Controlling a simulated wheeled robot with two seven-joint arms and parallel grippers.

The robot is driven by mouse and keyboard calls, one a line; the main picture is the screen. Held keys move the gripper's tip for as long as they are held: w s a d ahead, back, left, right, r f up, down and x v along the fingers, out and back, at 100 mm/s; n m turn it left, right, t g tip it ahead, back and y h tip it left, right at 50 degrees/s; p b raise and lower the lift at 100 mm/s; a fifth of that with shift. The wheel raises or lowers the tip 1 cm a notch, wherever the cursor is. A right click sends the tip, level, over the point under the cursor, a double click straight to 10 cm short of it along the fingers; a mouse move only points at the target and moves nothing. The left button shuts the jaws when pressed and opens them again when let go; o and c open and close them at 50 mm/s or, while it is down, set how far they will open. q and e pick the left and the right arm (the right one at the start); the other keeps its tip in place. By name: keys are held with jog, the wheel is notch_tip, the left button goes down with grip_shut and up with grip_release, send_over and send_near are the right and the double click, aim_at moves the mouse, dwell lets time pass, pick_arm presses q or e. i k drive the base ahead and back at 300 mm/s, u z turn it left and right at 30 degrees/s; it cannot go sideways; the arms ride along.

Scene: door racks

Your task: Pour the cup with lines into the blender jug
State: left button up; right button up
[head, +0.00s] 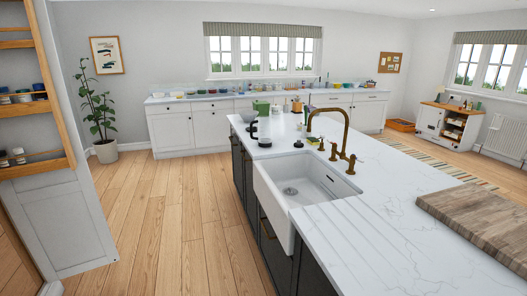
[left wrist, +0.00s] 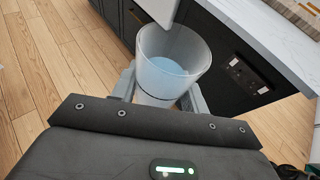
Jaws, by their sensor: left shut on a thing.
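In the left wrist view my left gripper (left wrist: 162,88) is shut on a translucent whitish cup (left wrist: 185,48). The cup's open mouth faces the camera, with pale blue content inside. My left gripper and the cup do not show in the head view, and my right gripper is in neither view. In the head view a small dark-handled vessel (head: 250,118) stands at the far left corner of the island; it is too small to tell whether it is the blender jug.
The marble island (head: 400,215) holds a white sink (head: 318,186), a brass tap (head: 345,125) and a wooden board (head: 480,220). A dark disc (head: 265,142) lies near the vessel. Its dark cabinet side (left wrist: 225,45) is beside the cup. Wooden floor (head: 160,225) is clear at left.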

aim_at(265, 124)
jog(key=u, duration=0.6)
jog(key=i, duration=3.3)
jog(key=z, duration=2.5)
